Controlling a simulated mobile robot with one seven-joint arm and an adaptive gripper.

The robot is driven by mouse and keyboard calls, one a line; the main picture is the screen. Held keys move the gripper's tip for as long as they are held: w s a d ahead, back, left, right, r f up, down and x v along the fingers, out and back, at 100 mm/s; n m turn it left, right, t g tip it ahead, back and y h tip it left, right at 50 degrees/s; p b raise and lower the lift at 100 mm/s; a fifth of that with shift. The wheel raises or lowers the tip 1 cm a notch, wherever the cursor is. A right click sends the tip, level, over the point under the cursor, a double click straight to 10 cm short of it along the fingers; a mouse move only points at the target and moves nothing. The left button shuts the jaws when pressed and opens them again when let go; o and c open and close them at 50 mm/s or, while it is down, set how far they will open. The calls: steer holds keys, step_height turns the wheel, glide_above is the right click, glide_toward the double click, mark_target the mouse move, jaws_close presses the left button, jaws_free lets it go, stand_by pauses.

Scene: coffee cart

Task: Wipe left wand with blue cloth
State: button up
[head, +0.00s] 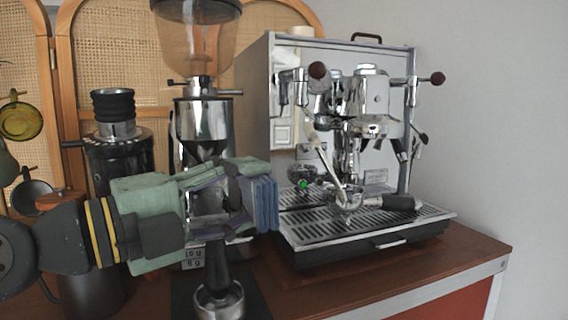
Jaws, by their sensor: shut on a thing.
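My gripper (246,206) is shut on the folded blue cloth (265,204), which stands as a flat stack at the fingertips. The gripper comes in from the left and points right. The espresso machine (375,125) stands to its right. The left wand (325,158) is a thin metal tube that hangs from the machine's left side and slants down to the right over the drip tray (325,222). The cloth is left of the wand, apart from it in the picture. The cloth's part between the fingers is hidden.
A grinder (203,130) stands behind my gripper, and a black grinder (118,150) is further left. A portafilter (217,285) is below my gripper. Another portafilter (400,202) lies on the drip tray near the wand's lower end. The wooden counter (470,248) is clear at the right.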

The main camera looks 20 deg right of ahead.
steer(key=shift+d, duration=0.1)
steer(key=d, duration=0.7)
steer(key=shift+w+d, duration=0.3)
steer(key=shift+d, duration=0.05)
steer(key=shift+r, duration=0.25)
stand_by(0.4)
